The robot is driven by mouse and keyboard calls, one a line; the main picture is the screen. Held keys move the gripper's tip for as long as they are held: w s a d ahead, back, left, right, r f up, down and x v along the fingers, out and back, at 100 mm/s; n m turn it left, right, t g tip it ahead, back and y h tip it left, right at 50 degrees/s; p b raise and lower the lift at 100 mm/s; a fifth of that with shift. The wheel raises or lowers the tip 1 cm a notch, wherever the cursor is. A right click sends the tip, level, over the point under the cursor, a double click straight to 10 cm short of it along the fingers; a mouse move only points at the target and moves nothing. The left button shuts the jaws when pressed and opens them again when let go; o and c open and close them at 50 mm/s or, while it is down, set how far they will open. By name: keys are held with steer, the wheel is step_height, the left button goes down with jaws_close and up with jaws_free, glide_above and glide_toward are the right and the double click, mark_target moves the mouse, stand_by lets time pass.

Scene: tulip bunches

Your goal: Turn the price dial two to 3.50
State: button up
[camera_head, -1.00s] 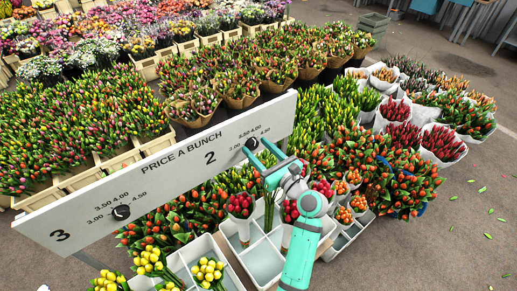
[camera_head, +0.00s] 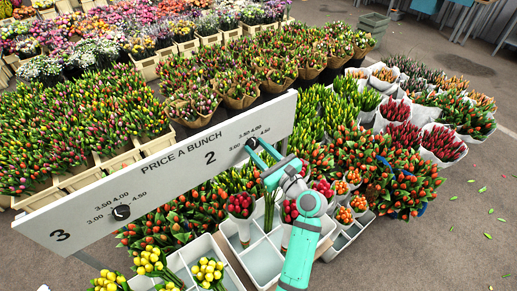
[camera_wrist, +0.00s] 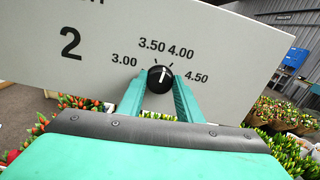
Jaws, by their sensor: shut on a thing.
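The price board (camera_head: 120,183) is a long white panel with two black dials. Price dial two (camera_head: 251,143) sits beside the numeral 2, near the board's right end. In the wrist view the dial (camera_wrist: 160,79) is a round black knob with a white pointer line. The pointer aims nearly straight up, between the 3.50 and 4.00 marks. My gripper (camera_head: 255,149) is at the dial, its teal fingers closed on the knob from both sides. The fingers also show in the wrist view (camera_wrist: 160,88) and hide the knob's lower sides.
Dial three (camera_head: 121,212) is at the board's left end. White crates (camera_head: 262,262) with tulip bunches stand below the board, close to my arm. Tulip bunches (camera_head: 400,190) crowd the right side and behind the board. Open floor (camera_head: 450,240) lies at the right.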

steer(key=n, duration=0.3)
steer(key=shift+a+n, duration=0.15)
steer(key=shift+n, duration=1.35)
steer(key=o, duration=1)
steer(key=shift+o, duration=0.2)
steer(key=v, duration=1.1)
